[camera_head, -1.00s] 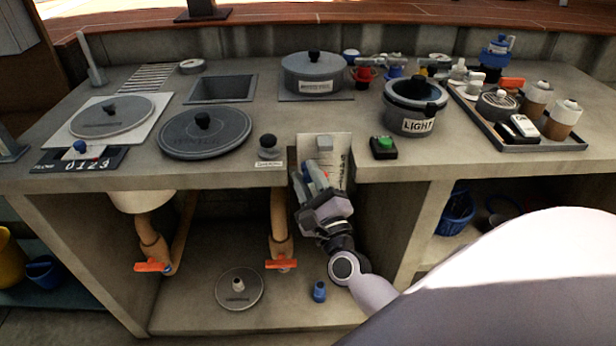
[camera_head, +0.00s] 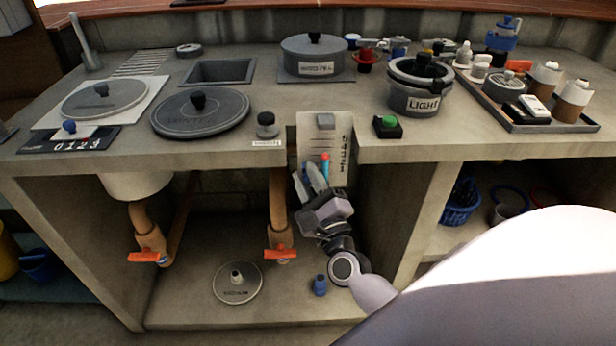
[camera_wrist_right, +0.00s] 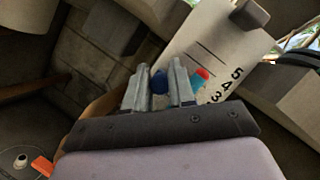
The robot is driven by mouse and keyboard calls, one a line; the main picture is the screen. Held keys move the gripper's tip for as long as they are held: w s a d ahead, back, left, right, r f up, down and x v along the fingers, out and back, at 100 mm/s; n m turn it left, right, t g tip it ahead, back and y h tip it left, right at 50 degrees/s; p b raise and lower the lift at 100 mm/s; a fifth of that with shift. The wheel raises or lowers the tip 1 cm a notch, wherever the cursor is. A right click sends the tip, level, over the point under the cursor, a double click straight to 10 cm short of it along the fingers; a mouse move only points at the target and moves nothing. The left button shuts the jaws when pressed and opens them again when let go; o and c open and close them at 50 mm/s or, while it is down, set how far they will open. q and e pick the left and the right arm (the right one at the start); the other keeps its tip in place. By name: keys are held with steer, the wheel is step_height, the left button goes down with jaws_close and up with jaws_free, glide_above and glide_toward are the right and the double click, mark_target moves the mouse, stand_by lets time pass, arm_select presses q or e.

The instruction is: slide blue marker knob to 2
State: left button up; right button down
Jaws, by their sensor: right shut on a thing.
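An upright white scale plate (camera_head: 338,160) hangs at the counter's front edge. It has a grey block on top and a column of black numbers. The wrist view shows 5, 4 and 3 on the plate (camera_wrist_right: 205,50); lower numbers are hidden. My right gripper (camera_head: 315,178) is in front of the plate's lower left part. In the wrist view its fingers are shut around a round blue knob (camera_wrist_right: 159,81). A red-tipped light-blue piece (camera_head: 325,163) stands just right of the fingers. Another blue knob (camera_head: 68,127) sits on the 0-to-3 scale at the far left. My left gripper is out of view.
An orange-handled valve pipe (camera_head: 280,253) hangs left of my right gripper. A green button box (camera_head: 388,127) and the LIGHT pot (camera_head: 416,98) stand on the counter to the right. A round lid (camera_head: 238,283) and blue bottle (camera_head: 320,286) are on the shelf below.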

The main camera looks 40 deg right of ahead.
steer(key=c, duration=1.3)
jaws_free()
steer(key=shift+s, duration=0.1)
steer(key=v, duration=0.7)
steer(key=shift+b, duration=0.3)
steer(key=shift+a, duration=0.1)
